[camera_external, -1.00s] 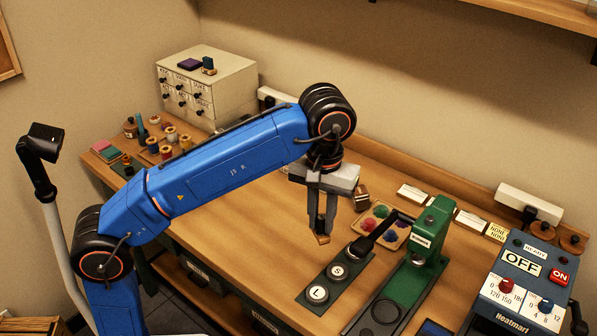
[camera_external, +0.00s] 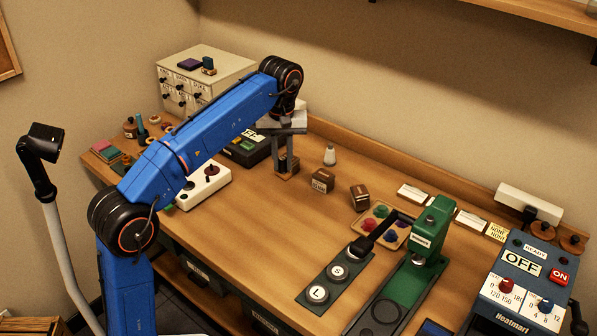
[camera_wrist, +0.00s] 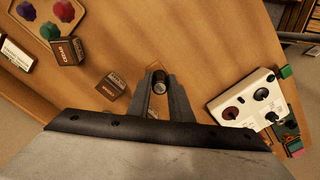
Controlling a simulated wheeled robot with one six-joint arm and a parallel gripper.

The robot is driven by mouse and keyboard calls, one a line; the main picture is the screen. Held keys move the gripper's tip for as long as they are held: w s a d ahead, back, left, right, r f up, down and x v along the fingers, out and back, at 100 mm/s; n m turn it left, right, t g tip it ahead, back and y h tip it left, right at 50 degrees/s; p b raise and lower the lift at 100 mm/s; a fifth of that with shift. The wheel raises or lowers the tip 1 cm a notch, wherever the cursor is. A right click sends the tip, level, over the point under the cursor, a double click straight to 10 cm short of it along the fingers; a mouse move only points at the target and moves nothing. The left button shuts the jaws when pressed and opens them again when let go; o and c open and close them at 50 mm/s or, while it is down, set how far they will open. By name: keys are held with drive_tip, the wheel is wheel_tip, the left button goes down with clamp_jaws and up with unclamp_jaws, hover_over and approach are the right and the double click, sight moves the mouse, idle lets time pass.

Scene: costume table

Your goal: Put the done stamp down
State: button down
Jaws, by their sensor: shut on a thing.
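My gripper (camera_external: 288,162) is over the back middle of the table, left of two brown labelled blocks, pointing down. It is shut on the done stamp, a small brown wooden block (camera_external: 287,174) below the fingertips, close to the tabletop. I cannot tell whether the stamp touches the table. In the wrist view my gripper (camera_wrist: 159,88) shows the stamp's dark round handle with a grey top (camera_wrist: 158,78) between its fingers. The stamp's printed face is hidden.
The brown blocks (camera_external: 322,180) and (camera_external: 359,196) stand to the right, with a pale cone-shaped thing (camera_external: 330,156) behind. A white knobbed box (camera_external: 203,187) is at left. A colour-pad tray (camera_external: 396,236) and green press (camera_external: 425,245) are further right. The table's front middle is clear.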

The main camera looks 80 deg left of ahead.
drive_tip(key=s+a+f+n, duration=0.1)
drive_tip(key=s+a+f, duration=0.1)
drive_tip(key=s+a, duration=0.35)
drive_tip(key=f, duration=0.3)
drive_tip(key=w+f, duration=0.1)
drive_tip(key=f, duration=0.2)
drive_tip(key=a+f, duration=0.1)
drive_tip(key=f, duration=0.3)
drive_tip(key=shift+w, duration=0.3)
drive_tip(key=shift+f, duration=0.1)
drive_tip(key=c, duration=2)
unclamp_jaws()
drive_tip(key=o, duration=0.4)
drive_tip(key=shift+o, duration=0.3)
wheel_tip(320, 180, up, 12)
